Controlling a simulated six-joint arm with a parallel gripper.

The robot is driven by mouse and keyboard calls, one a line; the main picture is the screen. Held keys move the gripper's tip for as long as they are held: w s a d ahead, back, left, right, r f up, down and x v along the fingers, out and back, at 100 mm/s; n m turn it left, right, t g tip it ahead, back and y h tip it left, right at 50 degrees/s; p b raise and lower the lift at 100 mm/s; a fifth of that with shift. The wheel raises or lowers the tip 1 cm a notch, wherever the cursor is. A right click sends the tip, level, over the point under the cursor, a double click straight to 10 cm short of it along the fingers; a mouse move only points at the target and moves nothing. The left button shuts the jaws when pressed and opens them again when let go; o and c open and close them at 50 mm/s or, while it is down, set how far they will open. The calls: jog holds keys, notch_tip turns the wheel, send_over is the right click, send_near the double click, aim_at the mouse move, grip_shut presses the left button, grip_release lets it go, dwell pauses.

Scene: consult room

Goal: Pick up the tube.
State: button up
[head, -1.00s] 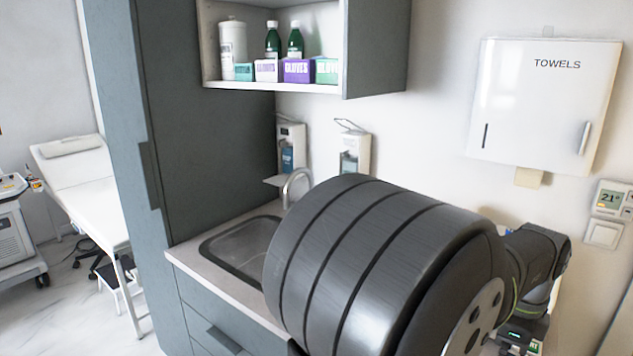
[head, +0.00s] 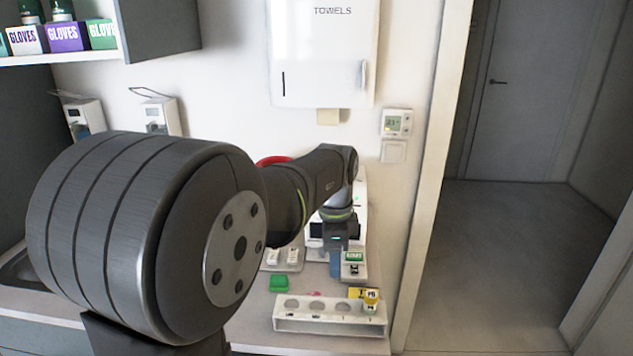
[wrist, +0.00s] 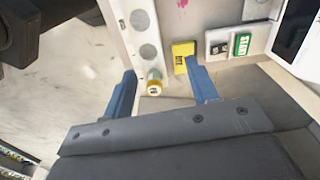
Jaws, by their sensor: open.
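The tube (head: 371,300) has a yellow cap and stands in the rightmost hole of a white rack (head: 330,325) on the counter. In the wrist view the tube (wrist: 154,84) shows cap-first, still in the rack (wrist: 119,20). My gripper (wrist: 161,68) has two blue fingers spread wide apart and empty. The tube's cap lies between the two fingers in that picture, closer to the left one; I see no contact.
A yellow labelled block (wrist: 183,54) sits beside the tube, near the right finger. A towel dispenser (head: 325,60) hangs on the wall above.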

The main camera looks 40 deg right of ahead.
jog(key=w+d+r+n+h, duration=0.2)
jog(key=w+d+r+n, duration=0.35)
jog(key=w+d, duration=0.55)
jog(key=w+d+r+n+h, duration=0.2)
jog(key=w+d+r+n, duration=0.35)
jog(key=w, duration=0.95)
jog(key=shift+m+t, duration=0.3)
jog(key=shift+t, duration=0.1)
jog(key=x, duration=0.7)
jog(key=shift+s+d+r, duration=0.1)
jog(key=shift+s+d, duration=0.05)
jog(key=shift+d, duration=0.25)
jog(key=c, duration=1.1)
jog(key=shift+r, duration=0.1)
